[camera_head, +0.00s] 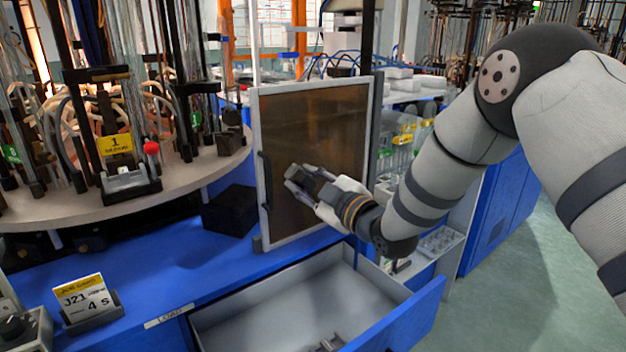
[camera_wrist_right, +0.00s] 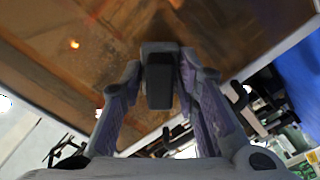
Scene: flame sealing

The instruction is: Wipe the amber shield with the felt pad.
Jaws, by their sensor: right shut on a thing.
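The amber shield (camera_head: 315,120) is a brownish see-through panel in a pale frame, standing upright at the worktop's edge. It also fills much of the right wrist view (camera_wrist_right: 80,65). My right gripper (camera_head: 303,181) is in front of the shield's lower middle. It is shut on a dark block, the felt pad (camera_head: 297,173), which shows between the fingers in the right wrist view (camera_wrist_right: 160,82). The pad is close against the panel; I cannot tell for sure whether it touches. My left gripper is not in view.
An open drawer (camera_head: 424,312) lies below the shield. A round table (camera_head: 95,205) with glassware and a red-knobbed device stands at left. A black block (camera_head: 231,210) and a job card (camera_head: 86,300) are on the blue worktop. Clear floor (camera_head: 505,270) is at right.

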